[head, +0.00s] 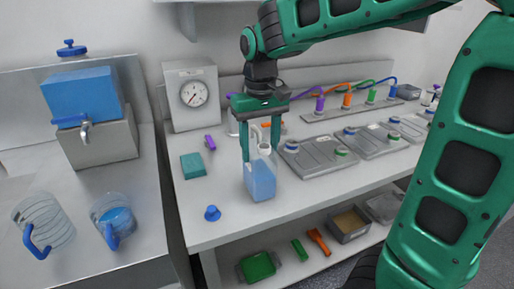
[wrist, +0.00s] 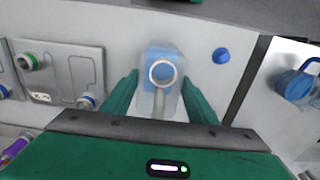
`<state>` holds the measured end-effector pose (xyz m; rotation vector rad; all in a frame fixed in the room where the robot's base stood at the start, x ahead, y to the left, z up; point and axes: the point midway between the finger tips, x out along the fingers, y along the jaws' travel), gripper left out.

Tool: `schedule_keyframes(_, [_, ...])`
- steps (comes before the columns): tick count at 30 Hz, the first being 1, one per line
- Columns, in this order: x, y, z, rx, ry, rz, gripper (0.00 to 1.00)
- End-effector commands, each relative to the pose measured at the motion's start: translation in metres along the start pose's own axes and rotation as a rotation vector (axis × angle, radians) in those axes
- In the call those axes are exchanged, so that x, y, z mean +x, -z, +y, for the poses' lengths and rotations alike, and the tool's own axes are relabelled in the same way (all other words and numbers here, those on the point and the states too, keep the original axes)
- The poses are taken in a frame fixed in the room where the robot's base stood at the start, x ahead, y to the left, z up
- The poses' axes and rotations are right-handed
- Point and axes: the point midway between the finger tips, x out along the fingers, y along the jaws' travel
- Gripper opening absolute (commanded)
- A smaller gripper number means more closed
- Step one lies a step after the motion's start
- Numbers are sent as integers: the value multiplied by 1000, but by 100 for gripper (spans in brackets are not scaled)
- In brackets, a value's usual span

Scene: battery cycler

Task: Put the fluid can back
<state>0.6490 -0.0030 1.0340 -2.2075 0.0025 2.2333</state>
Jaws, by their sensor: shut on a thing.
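The fluid can (head: 262,180) is a translucent jug with blue fluid in its lower part and an open neck. It is upright at the front middle of the workbench. My gripper (head: 260,152) reaches down from above and is shut on the can's upper part, a green finger on each side. In the wrist view the can (wrist: 160,52) sits between the fingers, its round mouth facing the camera. I cannot tell whether its base touches the bench. A blue cap (head: 212,213) lies on the bench left of the can, also in the wrist view (wrist: 221,55).
A gauge box (head: 190,95) stands behind left, with a teal block (head: 192,166) before it. Grey cell plates (head: 318,157) lie right of the can. A blue tank with tap (head: 85,98) and two jugs (head: 45,225) (head: 115,220) occupy the left counter. A lower shelf holds trays (head: 350,224).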

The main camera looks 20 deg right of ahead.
Motion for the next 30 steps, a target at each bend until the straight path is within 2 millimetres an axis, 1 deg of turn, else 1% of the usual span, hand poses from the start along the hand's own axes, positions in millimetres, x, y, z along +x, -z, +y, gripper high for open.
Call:
schedule_keyframes(9, [1, 0, 0, 0, 0, 1, 0])
schedule_keyframes(10, [2, 0, 0, 0, 0, 0, 55])
schedule_keyframes(11, [2, 0, 0, 0, 0, 0, 62])
schedule_keyframes(12, [2, 0, 0, 0, 0, 0, 71])
schedule_keyframes(20, [2, 0, 0, -1, 0, 0, 71])
schedule_keyframes(23, [-1, 0, 0, -1, 0, 1, 71])
schedule_keyframes(26, [-10, 0, 0, 0, 1, 2, 71])
schedule_keyframes(30, [-34, 1, 0, -1, 1, 3, 71])
